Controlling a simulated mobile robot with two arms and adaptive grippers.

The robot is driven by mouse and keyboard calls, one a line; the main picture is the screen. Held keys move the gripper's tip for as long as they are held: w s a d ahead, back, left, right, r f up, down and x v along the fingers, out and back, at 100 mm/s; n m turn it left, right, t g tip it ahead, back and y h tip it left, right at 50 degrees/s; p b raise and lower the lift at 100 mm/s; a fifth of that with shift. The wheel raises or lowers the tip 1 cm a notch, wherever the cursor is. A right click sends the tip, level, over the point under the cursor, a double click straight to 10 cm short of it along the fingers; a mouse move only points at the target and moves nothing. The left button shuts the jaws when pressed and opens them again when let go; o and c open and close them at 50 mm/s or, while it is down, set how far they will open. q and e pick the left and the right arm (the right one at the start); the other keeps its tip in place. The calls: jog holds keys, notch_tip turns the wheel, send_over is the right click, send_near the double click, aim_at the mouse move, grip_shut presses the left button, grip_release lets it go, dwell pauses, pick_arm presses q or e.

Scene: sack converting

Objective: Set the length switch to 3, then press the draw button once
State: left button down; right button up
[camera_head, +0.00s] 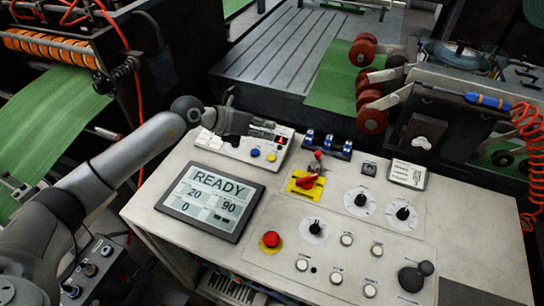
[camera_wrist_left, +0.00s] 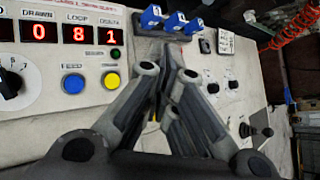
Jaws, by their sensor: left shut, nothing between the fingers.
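A small control box (camera_head: 240,147) stands at the back left of the console. In the left wrist view its face carries a black rotary knob (camera_wrist_left: 12,82) at the left edge, partly cut off, with numbers around it. Its pointer setting cannot be read surely. A blue button (camera_wrist_left: 73,83) and a yellow button (camera_wrist_left: 111,81) sit right of it, under red digits (camera_wrist_left: 76,34) reading 0, 8, 1. Their small labels are blurred. My left gripper (camera_head: 274,129) is shut and empty, held above the box's back edge and hiding part of it. My right gripper is out of view.
A screen (camera_head: 211,201) reading READY lies in front of the box. Blue-topped switches (camera_head: 327,143), a red rotary handle (camera_head: 308,181) on yellow, dials, a red stop button (camera_head: 270,240) and a joystick (camera_head: 412,277) fill the console. Rollers (camera_head: 367,98) stand behind.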

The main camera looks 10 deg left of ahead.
aim_at(269, 157)
pick_arm(q)
jog(key=shift+f, duration=0.1)
jog(key=f+b, duration=0.2)
jog(key=w+f+b, duration=0.1)
jog(key=f+b, duration=0.2)
jog(key=w+f+b, duration=0.1)
jog(key=f+b, duration=0.1)
jog(key=f, duration=0.1)
jog(key=shift+d+f+b, duration=0.15)
jog(key=shift+b, duration=0.15)
dwell(0.5)
jog(key=shift+f, duration=0.1)
dwell(0.7)
jog(key=shift+w+f+b, duration=0.1)
jog(key=shift+f+b, duration=0.25)
